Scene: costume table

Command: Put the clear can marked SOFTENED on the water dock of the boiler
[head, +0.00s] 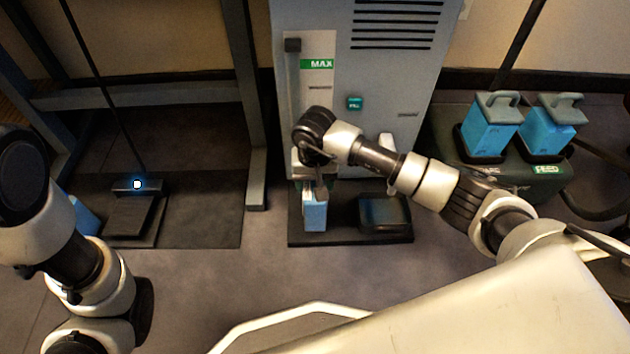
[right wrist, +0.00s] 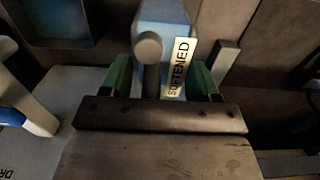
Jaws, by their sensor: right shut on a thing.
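The clear can (head: 314,213), blue with its contents, is in my right gripper (head: 314,184) low in front of the grey boiler (head: 390,90). In the right wrist view the can (right wrist: 165,15) carries a white label reading SOFTENED (right wrist: 179,68), and the green fingers are shut around its handle (right wrist: 150,65). A black dock base (head: 345,239) lies on the floor at the boiler's foot. The can is at its left part, upright; whether its bottom touches the base I cannot tell. My left arm shows at the left, but its gripper is out of view.
A dark square tray (head: 385,213) fills the base's right part. Two more blue cans (head: 490,125) (head: 548,138) with grey handles stand on a green stand (head: 525,180) at right. Another blue can (head: 85,217) is partly hidden behind my left arm, beside a black lit device (head: 130,215).

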